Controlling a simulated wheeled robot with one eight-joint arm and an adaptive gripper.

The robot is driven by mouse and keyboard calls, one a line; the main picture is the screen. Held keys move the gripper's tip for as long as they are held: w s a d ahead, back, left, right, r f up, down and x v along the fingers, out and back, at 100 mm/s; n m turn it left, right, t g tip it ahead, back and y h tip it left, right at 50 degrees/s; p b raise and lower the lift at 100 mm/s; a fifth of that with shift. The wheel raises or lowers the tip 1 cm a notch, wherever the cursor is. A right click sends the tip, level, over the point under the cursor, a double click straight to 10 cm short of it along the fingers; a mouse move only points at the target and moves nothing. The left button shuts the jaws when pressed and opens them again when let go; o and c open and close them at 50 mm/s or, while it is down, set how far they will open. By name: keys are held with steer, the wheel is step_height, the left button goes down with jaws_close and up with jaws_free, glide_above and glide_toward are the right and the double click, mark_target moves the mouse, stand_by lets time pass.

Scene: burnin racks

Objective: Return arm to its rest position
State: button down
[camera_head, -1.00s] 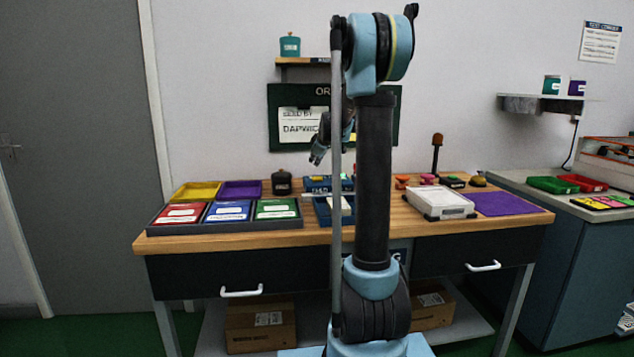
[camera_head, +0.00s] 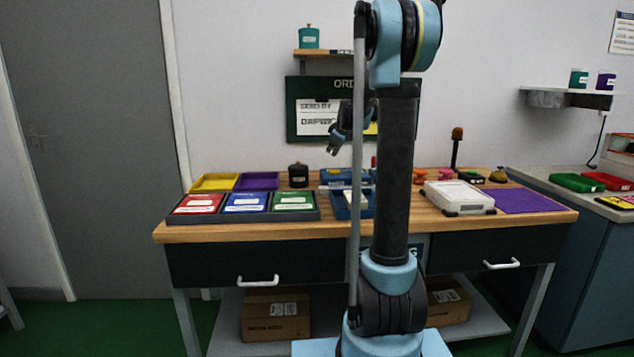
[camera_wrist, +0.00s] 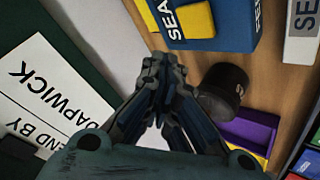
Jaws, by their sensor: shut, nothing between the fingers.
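My arm stands upright in front of the workbench (camera_head: 250,232) in the head view. My gripper (camera_head: 335,148) hangs above the back of the bench, in front of the green order board (camera_head: 296,128), pointing down and a little left. In the wrist view my gripper (camera_wrist: 155,72) has its fingers together with nothing between them. A dark round pot (camera_wrist: 224,88) shows just right of the fingertips there, apart from them as far as I can tell. My own arm hides part of the board and the bench middle.
Red, blue and green bins (camera_head: 245,203) sit at the bench's left, with yellow (camera_head: 214,182) and purple trays behind. A blue box (camera_head: 340,177), a white case (camera_head: 458,197) and a purple mat (camera_head: 528,200) also lie there. A small shelf (camera_head: 322,53) is above the board.

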steer(key=s+f+m+g, duration=0.1)
steer(key=s+f, duration=0.1)
steer(key=s, duration=0.8)
steer(key=s+f+m+g, duration=0.1)
steer(key=s+m, duration=0.1)
steer(key=s, duration=0.8)
steer(key=s+f+m+g, duration=0.1)
steer(key=s+f+m, duration=0.1)
steer(key=s, duration=0.8)
steer(key=shift+s+a+f+g+h, duration=0.3)
steer(key=shift+s+a, duration=0.05)
steer(key=shift+s, duration=0.05)
steer(key=s+f+m+g, duration=0.1)
steer(key=s+f, duration=0.3)
steer(key=s, duration=0.4)
steer(key=s+d+f+m+g, duration=0.1)
steer(key=s+f+m, duration=0.2)
steer(key=s+f, duration=0.2)
steer(key=s+f+m+g+h, duration=0.1)
steer(key=s+f, duration=0.4)
steer(key=s, duration=0.6)
steer(key=shift+s+d+m, duration=0.15)
steer(key=shift+d+m, duration=0.2)
steer(key=shift+m, duration=0.05)
steer(key=shift+f, duration=0.1)
steer(key=shift+w+f, duration=0.2)
steer(key=shift+w, duration=0.3)
